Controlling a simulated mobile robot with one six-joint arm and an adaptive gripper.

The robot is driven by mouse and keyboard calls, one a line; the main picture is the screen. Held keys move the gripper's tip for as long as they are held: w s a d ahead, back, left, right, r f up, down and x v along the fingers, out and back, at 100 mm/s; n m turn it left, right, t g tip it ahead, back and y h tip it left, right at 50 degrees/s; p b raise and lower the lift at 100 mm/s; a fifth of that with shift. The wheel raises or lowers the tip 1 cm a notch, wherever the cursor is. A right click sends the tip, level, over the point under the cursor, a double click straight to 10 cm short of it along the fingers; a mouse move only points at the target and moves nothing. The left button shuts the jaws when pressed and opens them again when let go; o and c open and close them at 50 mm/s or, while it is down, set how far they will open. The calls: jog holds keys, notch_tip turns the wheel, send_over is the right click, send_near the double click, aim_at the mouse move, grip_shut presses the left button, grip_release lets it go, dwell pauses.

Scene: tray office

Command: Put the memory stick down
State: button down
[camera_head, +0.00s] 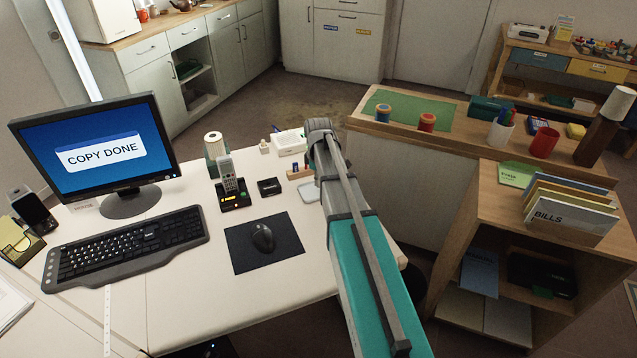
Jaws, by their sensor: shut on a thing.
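My arm reaches in from the lower right, over the right end of the white desk (190,300). Its far joint is near the desk's back right corner. My gripper cannot be made out; it seems hidden behind the arm. I cannot make out the memory stick for certain. A small wooden block (299,174) with something blue on it stands at the desk's right edge, beside my arm. A pale grey shallow dish (309,193) lies just in front of it, partly covered by the arm. The monitor (95,150) reads "COPY DONE".
A keyboard (125,247), a mouse (262,237) on a dark mat (284,248), a phone in its stand (232,190), a small black box (269,187) and a white box (290,143) occupy the desk. A wooden counter (465,138) and a shelf with folders (565,212) stand right.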

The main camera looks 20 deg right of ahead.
jog(key=shift+f+b, duration=0.6)
dwell(0.3)
jog(key=c, duration=0.8)
grip_release()
jog(key=shift+o, duration=0.2)
jog(key=shift+r, duration=0.15)
notch_tip(320, 180, up, 13)
jog(key=p, duration=1.3)
jog(key=s+a+m, duration=0.4)
jog(key=s+a, duration=0.3)
jog(key=s, duration=0.3)
jog(key=s+a+m, duration=0.5)
jog(key=s+a, duration=0.2)
jog(key=s, duration=0.2)
jog(key=shift+s+a, duration=0.2)
jog(key=shift+s, duration=0.2)
